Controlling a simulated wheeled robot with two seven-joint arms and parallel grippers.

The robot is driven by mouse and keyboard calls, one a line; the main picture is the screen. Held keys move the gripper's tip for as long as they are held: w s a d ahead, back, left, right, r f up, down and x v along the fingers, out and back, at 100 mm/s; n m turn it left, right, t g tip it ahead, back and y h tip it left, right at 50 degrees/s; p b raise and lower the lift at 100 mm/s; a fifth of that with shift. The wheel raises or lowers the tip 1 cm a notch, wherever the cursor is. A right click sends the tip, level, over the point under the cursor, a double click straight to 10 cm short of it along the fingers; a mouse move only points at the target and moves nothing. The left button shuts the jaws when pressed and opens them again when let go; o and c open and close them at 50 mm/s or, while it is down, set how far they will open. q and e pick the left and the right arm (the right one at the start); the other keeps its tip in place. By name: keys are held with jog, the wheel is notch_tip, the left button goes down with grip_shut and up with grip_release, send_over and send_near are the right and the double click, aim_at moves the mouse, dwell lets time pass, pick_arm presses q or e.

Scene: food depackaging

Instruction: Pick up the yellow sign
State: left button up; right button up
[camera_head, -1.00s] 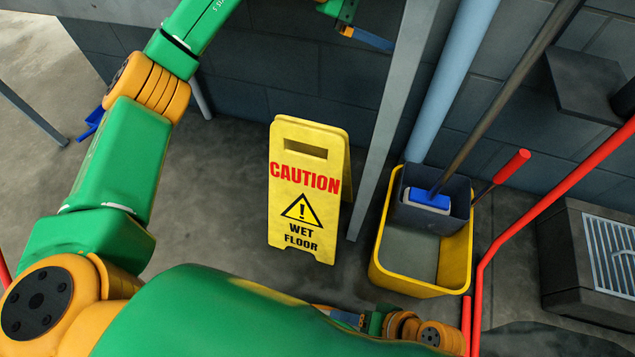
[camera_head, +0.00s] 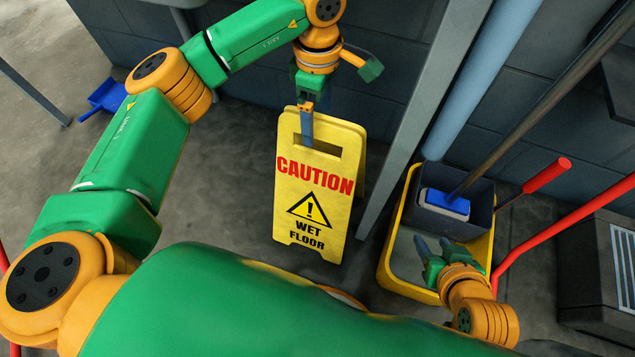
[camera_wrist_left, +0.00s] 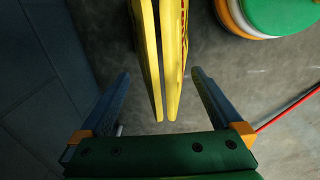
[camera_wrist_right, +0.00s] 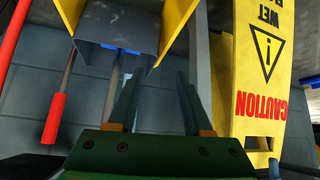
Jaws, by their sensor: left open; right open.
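The yellow caution sign (camera_head: 318,205) stands upright on the floor in the middle of the head view, with a slot near its top. My left gripper (camera_head: 306,122) is open at the sign's top edge. In the left wrist view the two panels of the sign (camera_wrist_left: 160,50) rise between the open fingers of my left gripper (camera_wrist_left: 157,95), with space on both sides. My right gripper (camera_head: 433,250) is open and empty in front of the yellow bucket. The right wrist view shows the sign (camera_wrist_right: 262,70) to the right of my right gripper (camera_wrist_right: 158,90).
A yellow mop bucket (camera_head: 393,262) with a grey wringer (camera_head: 462,215) stands right of the sign. A grey post (camera_head: 412,120) rises between them. A red pipe (camera_head: 560,230) and a dark grated box (camera_head: 605,270) are at right. A blue dustpan (camera_head: 108,95) lies at left.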

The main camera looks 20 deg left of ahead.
aim_at(321, 130)
pick_arm(q)
jog(key=f+b, duration=0.1)
jog(key=f, duration=0.2)
jog(key=shift+s+d+f+b, duration=0.15)
jog(key=shift+d+b, duration=0.2)
jog(key=shift+d, duration=0.05)
notch_tip(321, 130, down, 3)
jog(key=shift+d+r+b, duration=0.1)
jog(key=shift+r+b, duration=0.1)
jog(key=shift+b, duration=0.35)
jog(key=shift+f, duration=0.1)
grip_shut()
pick_arm(e)
jog(key=w+a+r+t+y, duration=0.1)
jog(key=w+a+r+t, duration=0.1)
jog(key=r+t, duration=0.3)
jog(key=w+a+r+n+t+y, duration=0.1)
jog(key=w+r+t, duration=0.4)
jog(key=r, duration=0.8)
jog(key=shift+a+t+y, duration=0.45)
jog(key=shift+t+y, duration=0.35)
